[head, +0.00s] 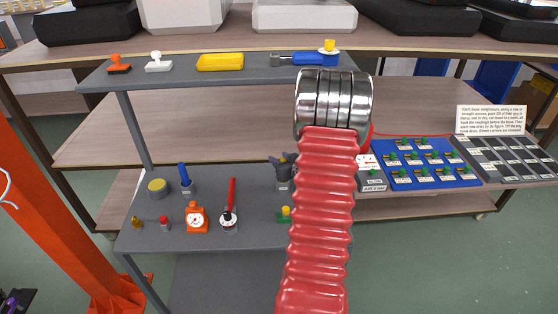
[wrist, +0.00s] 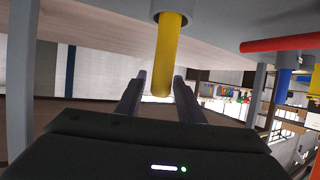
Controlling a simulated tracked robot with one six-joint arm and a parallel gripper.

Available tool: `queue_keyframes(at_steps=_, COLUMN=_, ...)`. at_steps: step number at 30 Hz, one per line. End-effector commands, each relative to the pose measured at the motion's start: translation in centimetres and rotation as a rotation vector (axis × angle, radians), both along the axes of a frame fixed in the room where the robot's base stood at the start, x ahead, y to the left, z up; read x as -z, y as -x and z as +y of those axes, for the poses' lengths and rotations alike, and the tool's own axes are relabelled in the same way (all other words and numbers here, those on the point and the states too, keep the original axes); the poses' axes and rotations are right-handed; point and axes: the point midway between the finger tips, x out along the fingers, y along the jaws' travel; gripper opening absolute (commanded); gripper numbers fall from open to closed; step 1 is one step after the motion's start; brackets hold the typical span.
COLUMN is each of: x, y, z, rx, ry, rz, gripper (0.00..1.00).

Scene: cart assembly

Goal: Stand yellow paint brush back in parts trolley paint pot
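In the wrist view the yellow handle (wrist: 167,55), seemingly of the yellow paint brush, comes out of a grey cylinder (wrist: 172,17) at the top edge and points down the picture. Its blunt end lies between the two dark fingers of my gripper (wrist: 160,97). The fingers look spread, with narrow gaps beside the handle. I cannot tell whether the grey cylinder is the paint pot or part of the brush. In the head view my arm hides the gripper, and I cannot pick out the brush there with certainty. The grey trolley (head: 190,250) stands in front of me.
A red stick (head: 231,192) and a blue stick (head: 184,175) stand on the lower shelf, beside an orange gauge (head: 196,220). A dark pronged object (head: 283,165) is close to my arm.

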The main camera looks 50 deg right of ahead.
Motion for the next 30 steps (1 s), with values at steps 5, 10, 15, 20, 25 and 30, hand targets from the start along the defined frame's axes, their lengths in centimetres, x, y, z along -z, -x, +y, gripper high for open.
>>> queue_keyframes(at_steps=5, x=0.0, y=0.0, z=0.0, rx=0.0, ry=0.0, rz=0.0, gripper=0.4)
queue_keyframes(at_steps=10, x=0.0, y=0.1, z=0.1, rx=0.0, ry=0.0, rz=0.0, gripper=0.4)
queue_keyframes(at_steps=15, x=-0.4, y=0.8, z=0.3, rx=0.001, ry=0.0, rz=0.0, gripper=0.4)
queue_keyframes(at_steps=20, x=-1.1, y=2.5, z=1.2, rx=0.002, ry=0.0, rz=0.0, gripper=0.4)
queue_keyframes(at_steps=25, x=-2.1, y=4.8, z=2.3, rx=0.003, ry=0.001, rz=0.0, gripper=0.4)
queue_keyframes(at_steps=30, x=-3.1, y=7.1, z=3.4, rx=0.002, ry=0.001, rz=0.0, gripper=0.4)
